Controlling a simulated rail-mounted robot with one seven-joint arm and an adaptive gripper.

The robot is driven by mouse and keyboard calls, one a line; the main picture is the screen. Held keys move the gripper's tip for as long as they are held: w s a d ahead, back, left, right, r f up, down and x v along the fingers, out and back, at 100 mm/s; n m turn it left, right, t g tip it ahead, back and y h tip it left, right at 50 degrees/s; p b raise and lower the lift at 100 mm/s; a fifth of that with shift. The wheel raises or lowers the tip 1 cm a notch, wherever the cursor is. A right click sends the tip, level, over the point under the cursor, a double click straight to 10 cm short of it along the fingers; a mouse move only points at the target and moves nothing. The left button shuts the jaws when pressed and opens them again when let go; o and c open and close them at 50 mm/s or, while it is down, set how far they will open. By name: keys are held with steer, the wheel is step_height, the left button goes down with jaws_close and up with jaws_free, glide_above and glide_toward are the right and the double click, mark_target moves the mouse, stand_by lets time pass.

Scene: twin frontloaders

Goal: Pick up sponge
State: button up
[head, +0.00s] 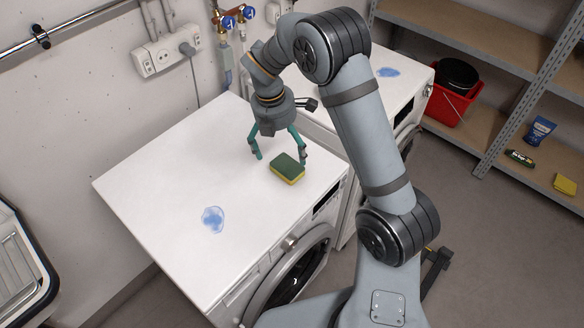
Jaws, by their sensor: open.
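A sponge (287,168) with a dark green top and a yellow lower part lies flat on the white top of the left washing machine (150,200), near its right front edge. My gripper (280,159) points down just above and behind the sponge. Its two teal fingers are spread apart. The right finger is close to the sponge's back right side, and the left finger is off to its left. I cannot tell whether a finger touches the sponge. Nothing is seen between the fingers.
Blue spills mark the left machine's top (213,219) and the right machine's top (388,72). A wall socket (166,52) and valves (230,20) are behind. Shelving (500,130) at right holds a red bucket (450,104), a blue tube (540,130) and a yellow item (565,184).

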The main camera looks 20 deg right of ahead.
glide_above(287, 166)
steer(key=shift+t, duration=0.3)
steer(key=f, duration=0.4)
steer(key=shift+a+f, duration=0.1)
steer(key=shift+a, duration=0.3)
steer(key=shift+d+f+p, duration=0.2)
steer(key=shift+f+p, duration=0.4)
steer(key=shift+f, duration=0.95)
steer(key=shift+d+f+p, duration=0.15)
steer(key=shift+f+p, duration=0.4)
steer(key=shift+f, duration=0.95)
steer(key=c, duration=1.1)
